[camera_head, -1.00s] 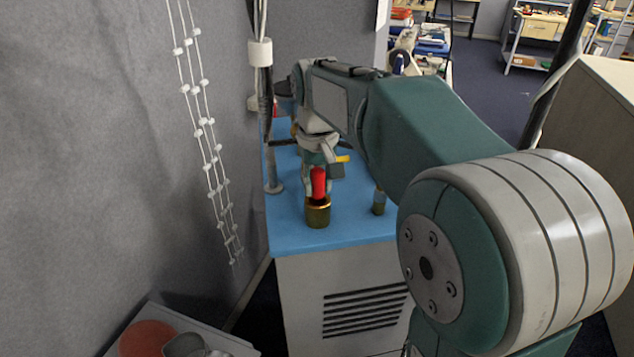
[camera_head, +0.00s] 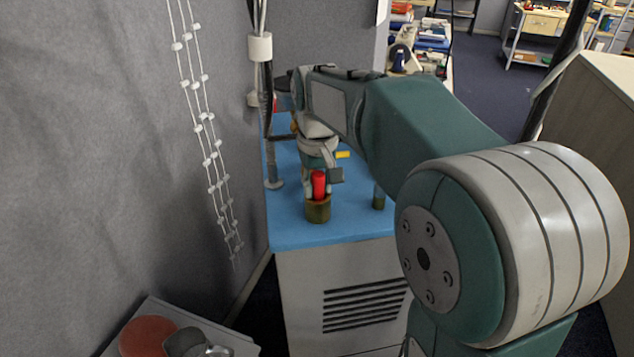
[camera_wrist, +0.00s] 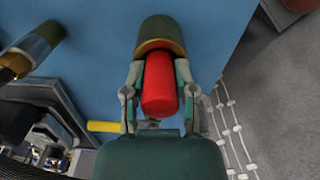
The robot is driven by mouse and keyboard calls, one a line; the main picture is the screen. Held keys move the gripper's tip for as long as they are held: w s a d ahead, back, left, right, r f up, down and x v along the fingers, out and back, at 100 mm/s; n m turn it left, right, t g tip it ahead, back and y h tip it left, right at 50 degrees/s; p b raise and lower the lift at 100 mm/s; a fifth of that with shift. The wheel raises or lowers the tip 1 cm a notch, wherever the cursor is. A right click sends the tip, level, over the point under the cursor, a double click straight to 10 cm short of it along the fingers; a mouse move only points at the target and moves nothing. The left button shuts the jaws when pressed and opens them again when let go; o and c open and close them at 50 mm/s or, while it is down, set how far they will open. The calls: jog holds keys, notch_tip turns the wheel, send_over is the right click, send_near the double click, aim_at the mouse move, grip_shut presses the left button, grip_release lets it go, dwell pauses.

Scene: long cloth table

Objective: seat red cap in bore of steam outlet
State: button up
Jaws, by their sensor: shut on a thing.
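The red cap (camera_head: 319,184) is upright at the brass steam outlet (camera_head: 318,212) on the blue-topped cabinet (camera_head: 290,229). Its lower end is at the outlet's mouth; how deep it sits in the bore cannot be told. In the wrist view the red cap (camera_wrist: 159,84) lies between the two fingers, with its far end against or inside the outlet's rim (camera_wrist: 160,46). My gripper (camera_wrist: 160,90) is shut on the cap, with a finger on each side. In the head view my gripper (camera_head: 319,178) is above the outlet and partly hidden.
A smaller brass fitting (camera_head: 379,197) stands to the right of the outlet. A grey post (camera_head: 272,165) rises at the cabinet's left edge. White beaded cords (camera_head: 207,130) hang by the left wall. A yellow piece (camera_wrist: 103,126) shows left of my gripper.

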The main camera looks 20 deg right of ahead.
aim_at(317, 173)
jog(key=shift+f, duration=0.15)
jog(key=o, duration=1)
notch_tip(317, 173, up, 12)
jog(key=shift+f, duration=0.1)
